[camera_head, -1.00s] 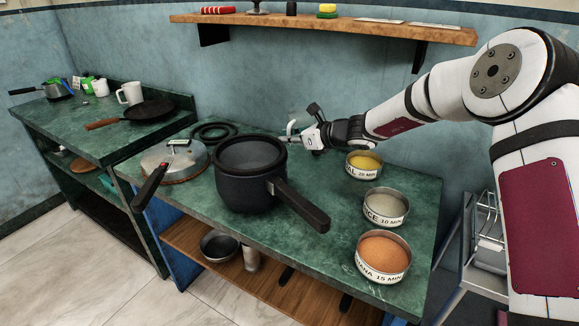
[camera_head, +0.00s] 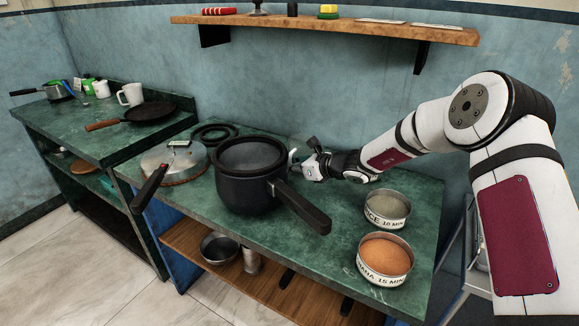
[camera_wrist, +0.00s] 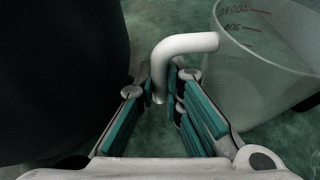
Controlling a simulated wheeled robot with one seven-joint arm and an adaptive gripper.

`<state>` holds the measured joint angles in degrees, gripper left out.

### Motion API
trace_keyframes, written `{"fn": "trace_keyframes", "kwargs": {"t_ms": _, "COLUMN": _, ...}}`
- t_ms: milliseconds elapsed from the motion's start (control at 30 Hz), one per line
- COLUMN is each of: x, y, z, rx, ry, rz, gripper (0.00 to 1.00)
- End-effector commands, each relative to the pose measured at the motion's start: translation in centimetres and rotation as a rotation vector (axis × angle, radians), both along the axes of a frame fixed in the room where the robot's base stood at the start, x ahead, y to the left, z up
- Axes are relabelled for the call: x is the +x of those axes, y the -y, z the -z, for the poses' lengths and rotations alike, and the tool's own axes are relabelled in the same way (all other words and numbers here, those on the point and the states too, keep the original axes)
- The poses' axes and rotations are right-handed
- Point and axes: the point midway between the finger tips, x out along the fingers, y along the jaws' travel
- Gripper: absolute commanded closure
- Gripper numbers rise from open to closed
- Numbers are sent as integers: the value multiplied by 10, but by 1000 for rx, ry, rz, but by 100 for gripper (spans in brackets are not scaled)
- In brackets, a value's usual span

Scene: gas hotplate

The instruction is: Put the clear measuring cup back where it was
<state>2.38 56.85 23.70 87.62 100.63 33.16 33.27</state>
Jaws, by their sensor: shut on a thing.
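The clear measuring cup (camera_wrist: 262,62) is at the right of the wrist view, with grey volume marks and a white handle (camera_wrist: 180,45). My gripper (camera_wrist: 161,88) is shut on the handle, its teal-padded fingers either side of it. The cup looks close to the green counter; I cannot tell if it touches. In the head view my gripper (camera_head: 297,166) is just right of the black pot (camera_head: 245,185), and the cup is mostly hidden behind pot and gripper.
The pot's long handle (camera_head: 303,206) juts toward the front right. Two labelled tins, one pale (camera_head: 387,207) and one orange (camera_head: 385,257), stand at the counter's right. A lid (camera_head: 175,160) lies left of the pot and black rings (camera_head: 214,133) lie behind. A shelf (camera_head: 330,25) hangs above.

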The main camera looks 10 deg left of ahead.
Motion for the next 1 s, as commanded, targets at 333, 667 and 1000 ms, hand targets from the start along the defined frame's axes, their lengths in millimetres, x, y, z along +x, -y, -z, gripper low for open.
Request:
{"fn": "trace_keyframes", "kwargs": {"t_ms": 333, "x": 0, "y": 0, "z": 3, "rx": 0, "ry": -1, "rz": 0, "gripper": 71}}
{"fn": "trace_keyframes", "kwargs": {"t_ms": 667, "x": -2, "y": 6, "z": -4, "rx": -1, "ry": 0, "rz": 2, "gripper": 71}}
{"fn": "trace_keyframes", "kwargs": {"t_ms": 1000, "x": -32, "y": 60, "z": -30, "rx": -1, "ry": 0, "rz": 3, "gripper": 71}}
